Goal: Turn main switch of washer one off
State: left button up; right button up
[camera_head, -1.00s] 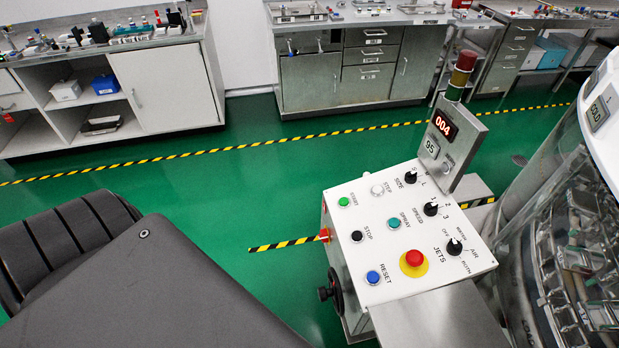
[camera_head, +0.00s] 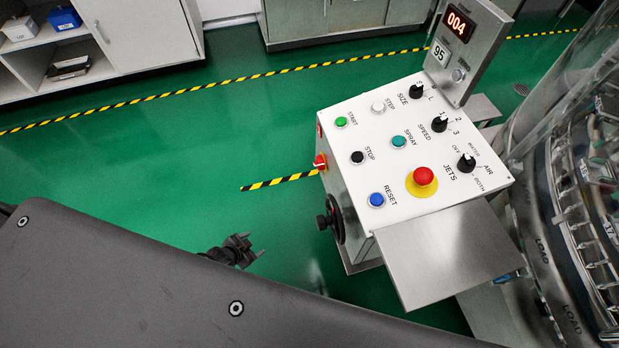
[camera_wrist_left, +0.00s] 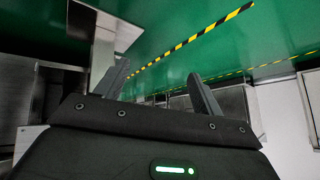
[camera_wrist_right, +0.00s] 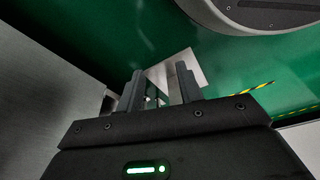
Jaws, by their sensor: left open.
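The washer's white console (camera_head: 405,150) stands right of centre in the head view, its red display reading 004. A red switch (camera_head: 320,162) sits on the console's left side, above a black handwheel (camera_head: 331,218). It looks like the main switch, small and seen edge-on. My left gripper (camera_head: 250,250) is open and empty, low over the floor to the left of the console, apart from it and from the switch. Its spread fingers show in the left wrist view (camera_wrist_left: 160,72). My right gripper (camera_wrist_right: 160,70) shows only in its wrist view, fingers apart with nothing held.
The console top carries buttons, black knobs and a red emergency stop (camera_head: 423,177). A bare metal shelf (camera_head: 455,255) juts from its front. The clear washer drum (camera_head: 585,190) is at the right. Green floor lies open left of the console, crossed by yellow-black tape (camera_head: 150,98).

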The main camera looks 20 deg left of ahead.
pick_arm(q)
jog(key=w+m+t+h+b, duration=0.15)
jog(key=w+b, duration=0.25)
jog(key=w, duration=0.5)
pick_arm(e)
jog(key=w+a+r+t+b, duration=0.2)
jog(key=w+r+b, duration=0.3)
jog(key=w, duration=0.4)
pick_arm(q)
jog(key=m+t+h+b, duration=0.3)
jog(key=m+h+b, duration=0.65)
jog(key=m, duration=0.35)
send_near(318, 163)
jog(key=w+d+f, duration=0.2)
jog(key=w+d, duration=0.3)
jog(key=w, duration=0.1)
jog(key=shift+w, duration=0.25)
pick_arm(e)
notch_tip(318, 163, up, 11)
jog(key=w+a+t+y, duration=0.1)
jog(key=w+a+t, duration=0.1)
jog(key=t, duration=0.2)
jog(key=shift+w+a+n+y, duration=0.25)
jog(key=shift+a+n+y, duration=0.1)
jog(key=shift+n+y, duration=0.05)
pick_arm(q)
jog(key=shift+d+f, duration=0.1)
jog(key=shift+f, duration=0.05)
jog(key=shift+c, duration=0.3)
